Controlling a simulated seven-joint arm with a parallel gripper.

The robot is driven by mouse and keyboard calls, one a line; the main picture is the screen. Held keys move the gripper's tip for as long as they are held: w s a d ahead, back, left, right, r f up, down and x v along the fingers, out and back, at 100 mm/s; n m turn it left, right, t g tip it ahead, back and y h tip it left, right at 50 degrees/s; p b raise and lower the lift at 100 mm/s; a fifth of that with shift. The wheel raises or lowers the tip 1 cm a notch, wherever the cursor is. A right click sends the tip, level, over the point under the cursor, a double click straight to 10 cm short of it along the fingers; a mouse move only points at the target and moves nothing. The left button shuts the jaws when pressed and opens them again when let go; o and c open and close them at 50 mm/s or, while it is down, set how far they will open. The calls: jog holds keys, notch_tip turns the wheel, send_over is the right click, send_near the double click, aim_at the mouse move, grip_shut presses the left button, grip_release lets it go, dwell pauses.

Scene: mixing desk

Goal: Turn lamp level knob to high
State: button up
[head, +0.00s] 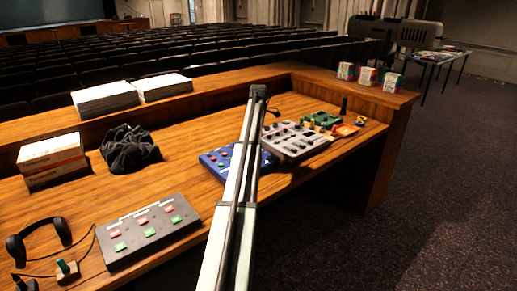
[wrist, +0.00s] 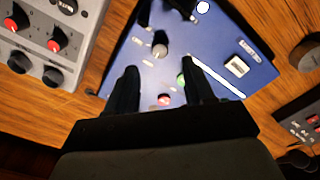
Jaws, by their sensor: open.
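A blue control box (head: 217,163) lies on the wooden desk in the head view, partly hidden behind my arm. In the wrist view, the blue box (wrist: 225,40) fills the middle. A grey knob with a light pointer (wrist: 160,50) stands on it, just beyond and between my fingertips. A red button (wrist: 164,99) and a green button (wrist: 181,79) show near the fingers. My gripper (wrist: 161,72) is open and empty above the box. I cannot read which control is the lamp level knob. In the head view the gripper is hidden behind my arm.
A grey mixer (head: 296,140) with several knobs sits close beside the blue box; its red-capped knobs (wrist: 54,45) show in the wrist view. A grey button box (head: 147,230), headphones (head: 40,240) and dark cloth (head: 130,149) lie left. Bare desk lies between.

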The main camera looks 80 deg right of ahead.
notch_tip(320, 180, down, 6)
jog(key=shift+f, duration=0.25)
jog(key=shift+c, duration=0.5)
grip_shut()
